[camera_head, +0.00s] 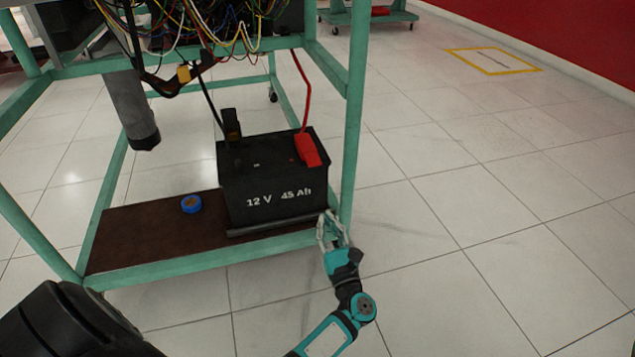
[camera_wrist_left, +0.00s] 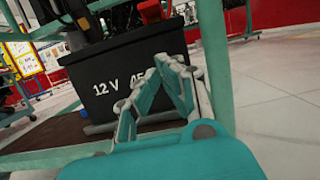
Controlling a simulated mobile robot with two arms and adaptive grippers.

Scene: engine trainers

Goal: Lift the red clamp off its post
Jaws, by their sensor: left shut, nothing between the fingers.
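The red clamp (camera_head: 308,149) sits at the right end of the top of the black 12 V battery (camera_head: 265,183), with a red cable rising from it. In the left wrist view the clamp (camera_wrist_left: 151,11) shows at the top edge, on the battery (camera_wrist_left: 105,80); its post is hidden. My left gripper (camera_head: 328,219) is shut and empty. It is beside the battery's lower right corner, near the cart leg, below and apart from the clamp. In the left wrist view its fingers (camera_wrist_left: 165,68) meet in front of the battery. My right gripper is out of view.
A black clamp (camera_head: 231,124) with a black cable is on the battery's left side. A blue roll (camera_head: 191,204) lies on the brown shelf (camera_head: 140,238). The green cart leg (camera_head: 352,120) stands right of the battery. Loose wires hang above. The floor to the right is clear.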

